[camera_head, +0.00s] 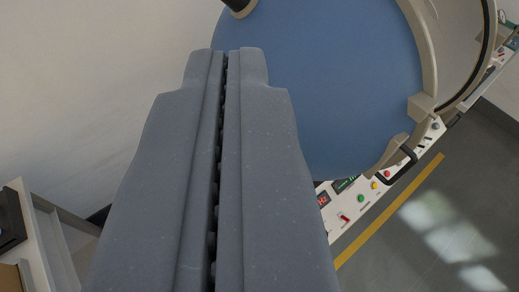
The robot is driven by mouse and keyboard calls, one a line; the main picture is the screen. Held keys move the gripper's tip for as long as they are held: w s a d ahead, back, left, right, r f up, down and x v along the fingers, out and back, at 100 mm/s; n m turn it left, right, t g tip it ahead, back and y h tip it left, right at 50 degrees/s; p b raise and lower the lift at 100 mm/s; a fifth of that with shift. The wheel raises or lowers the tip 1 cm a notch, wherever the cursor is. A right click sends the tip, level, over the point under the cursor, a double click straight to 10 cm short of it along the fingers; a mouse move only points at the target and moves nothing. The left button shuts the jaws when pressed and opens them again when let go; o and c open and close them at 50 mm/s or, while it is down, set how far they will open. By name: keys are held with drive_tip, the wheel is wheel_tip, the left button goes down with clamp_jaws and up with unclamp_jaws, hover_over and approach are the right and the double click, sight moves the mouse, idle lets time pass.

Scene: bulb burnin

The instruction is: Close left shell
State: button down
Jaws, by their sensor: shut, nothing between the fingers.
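My gripper (226,52) fills the lower middle of the view, its two grey fingers pressed together and pointing up the picture. Beyond the fingertips is a large round shell with a blue inner face (345,80) and a beige rim (422,40). I cannot tell for certain whether this is the left shell. A black handle (403,166) sits at the rim's lower right. The fingers overlap the left part of the blue face in the picture; I cannot tell whether they touch it. The shell's top is out of view, and the fingers hide part of its lower left edge.
A white control panel (352,208) with coloured buttons and a red display runs below the shell. A second curved beige ring with a dark edge (484,50) is at the upper right. A dark cylinder (240,6) shows at the top. Grey floor (415,265) with a yellow line is open at lower right.

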drive_tip(key=w+a+f+n+g+h+p, duration=0.1)
drive_tip(key=w+f+n+g, duration=0.1)
drive_tip(key=w+f+n, duration=0.35)
drive_tip(key=w+f+n+g+h+p, duration=0.1)
drive_tip(key=w+f+n, duration=0.1)
drive_tip(key=f, duration=0.6)
drive_tip(key=w+a+f+n+g+h+p, duration=0.1)
drive_tip(key=w+f+n+g, duration=0.2)
drive_tip(key=f, duration=0.4)
drive_tip(key=w+a+f+n+g+h+p, duration=0.1)
drive_tip(key=w+a+f+n+h, duration=0.1)
drive_tip(key=f+n, duration=0.85)
drive_tip(key=w+a+f+n+g+h+p, duration=0.1)
drive_tip(key=w+f+n+p, duration=0.1)
drive_tip(key=f+n, duration=0.8)
drive_tip(key=w+d+f+m, duration=0.2)
drive_tip(key=w+d+f, duration=0.5)
drive_tip(key=w+f, duration=0.1)
drive_tip(key=shift+w+f+m+b, duration=0.2)
drive_tip(key=shift+w+m+b, duration=0.2)
drive_tip(key=shift+w, duration=0.15)
